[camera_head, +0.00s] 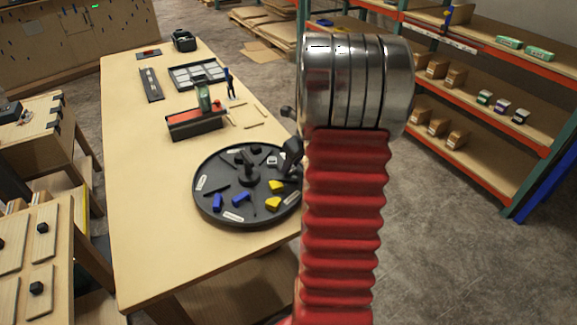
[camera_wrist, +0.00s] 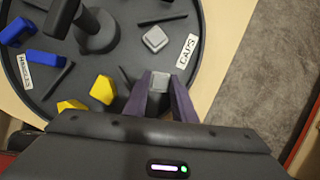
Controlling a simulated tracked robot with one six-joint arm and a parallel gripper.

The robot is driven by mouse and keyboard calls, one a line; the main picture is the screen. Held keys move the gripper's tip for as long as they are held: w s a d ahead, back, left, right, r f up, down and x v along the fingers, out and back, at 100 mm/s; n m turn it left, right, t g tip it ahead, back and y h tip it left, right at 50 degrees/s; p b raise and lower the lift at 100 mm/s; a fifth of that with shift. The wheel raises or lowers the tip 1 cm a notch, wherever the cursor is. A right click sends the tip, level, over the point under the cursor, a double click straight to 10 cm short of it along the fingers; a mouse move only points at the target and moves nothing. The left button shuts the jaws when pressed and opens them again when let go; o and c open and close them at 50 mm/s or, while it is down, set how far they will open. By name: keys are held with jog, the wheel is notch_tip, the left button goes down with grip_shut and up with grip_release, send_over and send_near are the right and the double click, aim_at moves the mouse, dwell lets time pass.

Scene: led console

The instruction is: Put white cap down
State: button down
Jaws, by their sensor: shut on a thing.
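The wrist view shows my gripper (camera_wrist: 162,88) with its two dark fingers closed around a small pale grey-white cap (camera_wrist: 160,80). The cap is over the near edge of the round dark tray (camera_wrist: 215,45); whether it touches the tray I cannot tell. A second white cap (camera_wrist: 155,39) lies on the tray just ahead, beside the "CAPS" label (camera_wrist: 187,50). In the head view that cap (camera_head: 272,161) shows near the tray's right part. There my red arm hides part of the tray's right side and the cap in my gripper.
The tray also holds yellow pieces (camera_wrist: 103,89), blue handles (camera_wrist: 45,57), dark rods and a central post (camera_wrist: 96,30). On the wooden table (camera_head: 140,200) stand a red-topped console (camera_head: 196,123) and a parts case (camera_head: 197,74) farther back. Shelves (camera_head: 470,90) stand at right.

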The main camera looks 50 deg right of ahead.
jog(key=shift+f, duration=0.1)
jog(key=c, duration=1.7)
grip_release()
jog(key=shift+c, duration=0.2)
jog(key=v, duration=1.2)
jog(key=shift+s, duration=0.1)
